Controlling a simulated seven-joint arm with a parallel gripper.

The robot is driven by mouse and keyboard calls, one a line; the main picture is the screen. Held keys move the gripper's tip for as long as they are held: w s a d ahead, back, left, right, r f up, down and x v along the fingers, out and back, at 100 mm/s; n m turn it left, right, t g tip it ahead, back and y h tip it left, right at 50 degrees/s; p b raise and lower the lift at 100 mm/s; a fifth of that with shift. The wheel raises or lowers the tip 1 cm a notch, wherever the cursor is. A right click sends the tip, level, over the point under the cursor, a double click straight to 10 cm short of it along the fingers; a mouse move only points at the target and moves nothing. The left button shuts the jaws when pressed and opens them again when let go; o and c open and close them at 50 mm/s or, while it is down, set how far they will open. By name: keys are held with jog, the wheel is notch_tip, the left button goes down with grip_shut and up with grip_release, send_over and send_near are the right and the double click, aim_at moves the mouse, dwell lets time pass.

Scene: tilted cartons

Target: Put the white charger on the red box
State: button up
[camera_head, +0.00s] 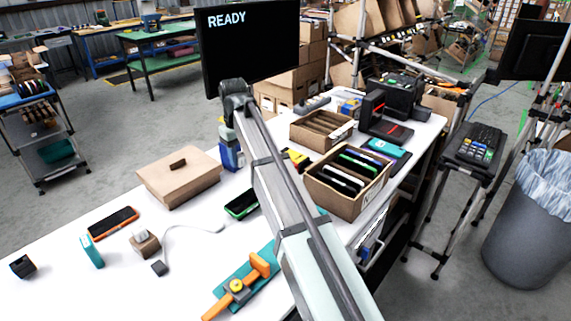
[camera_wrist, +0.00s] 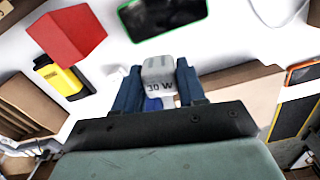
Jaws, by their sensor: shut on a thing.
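In the wrist view my gripper (camera_wrist: 160,82) is shut on a light grey-white charger (camera_wrist: 158,68) marked "30 W". The blue fingers press on its two sides. The charger is held above the white table. The red box (camera_wrist: 68,36) lies to the upper left of the charger in the wrist view, apart from it. In the head view I cannot make out the red box; my arm covers part of the table. The fingers and held charger are not clear in the head view.
A green-edged phone (camera_head: 241,204) lies near the lidded carton (camera_head: 179,177). A yellow-and-black item (camera_wrist: 62,76) lies close to the red box. An open carton (camera_head: 348,181) holds several phones. An orange clamp-like tool (camera_head: 238,286) and a cable (camera_head: 190,228) lie in front.

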jog(key=w+d+r+m, duration=0.1)
jog(key=w+d+r, duration=0.2)
jog(key=d, duration=0.4)
jog(key=w+d+r, duration=0.3)
jog(key=d+r, duration=0.1)
jog(key=d, duration=0.3)
jog(key=shift+s+f+n, duration=0.25)
jog(key=shift+f+n, duration=0.25)
jog(key=shift+f, duration=1.2)
jog(key=shift+s+f+n, duration=0.25)
jog(key=shift+f+n, duration=0.25)
jog(key=shift+f, duration=1.15)
jog(key=shift+s+f+n, duration=0.25)
jog(key=shift+f+n, duration=0.25)
jog(key=shift+f, duration=1.2)
jog(key=shift+f, duration=0.15)
jog(key=o, duration=1.1)
notch_tip(320, 180, up, 12)
jog(key=shift+r, duration=0.2)
